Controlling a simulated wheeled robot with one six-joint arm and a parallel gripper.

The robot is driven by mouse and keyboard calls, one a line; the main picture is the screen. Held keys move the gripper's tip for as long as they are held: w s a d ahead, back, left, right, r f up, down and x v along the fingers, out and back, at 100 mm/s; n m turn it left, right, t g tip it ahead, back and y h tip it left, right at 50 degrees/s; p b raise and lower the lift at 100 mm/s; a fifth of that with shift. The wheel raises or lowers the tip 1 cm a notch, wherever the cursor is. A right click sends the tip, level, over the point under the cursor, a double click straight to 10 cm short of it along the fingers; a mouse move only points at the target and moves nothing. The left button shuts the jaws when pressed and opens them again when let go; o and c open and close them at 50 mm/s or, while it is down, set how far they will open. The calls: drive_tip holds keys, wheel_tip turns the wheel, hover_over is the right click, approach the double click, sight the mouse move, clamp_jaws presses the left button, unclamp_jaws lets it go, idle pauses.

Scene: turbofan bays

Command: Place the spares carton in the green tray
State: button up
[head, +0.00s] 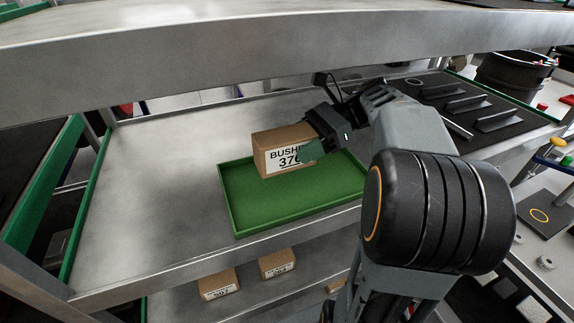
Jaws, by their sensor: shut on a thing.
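The spares carton (267,162) is a brown cardboard box with a white label reading "BUSHE…" and "376", partly covered by my gripper. My gripper (312,149) is shut on its right side. The green tray (238,216) is a shallow, rimmed tray on the grey metal shelf. The carton appears over the tray's back left part. I cannot tell whether its base touches the tray floor. The front of the tray floor is bare, and my arm covers part of the tray's right side.
A metal shelf (250,48) runs overhead, close above my arm. Smaller cartons (219,285) (277,263) stand on the shelf below. A dark mat (450,103) with metal parts lies at the right. The shelf (150,190) left of the tray is clear.

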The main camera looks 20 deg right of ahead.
drive_tip(key=w+a+f, duration=0.1)
drive_tip(key=w+f, duration=0.1)
drive_tip(key=w, duration=0.1)
drive_tip(key=w+f+p, duration=0.1)
drive_tip(key=w+f, duration=0.1)
drive_tip(key=w, duration=0.1)
drive_tip(key=w+a+f, duration=0.1)
drive_tip(key=w+f, duration=0.1)
drive_tip(key=w, duration=0.1)
drive_tip(key=shift+a+f+p, duration=0.3)
drive_tip(key=shift+a, duration=0.05)
drive_tip(key=shift+w+a+f, duration=0.15)
drive_tip(key=shift+w+f, duration=0.2)
drive_tip(key=shift+f, duration=0.15)
drive_tip(key=shift+w+a+f, duration=0.15)
drive_tip(key=shift+w+f, duration=0.15)
drive_tip(key=shift+f, duration=1.75)
drive_tip(key=shift+f, duration=0.1)
drive_tip(key=shift+f, duration=0.1)
drive_tip(key=o, duration=1.1)
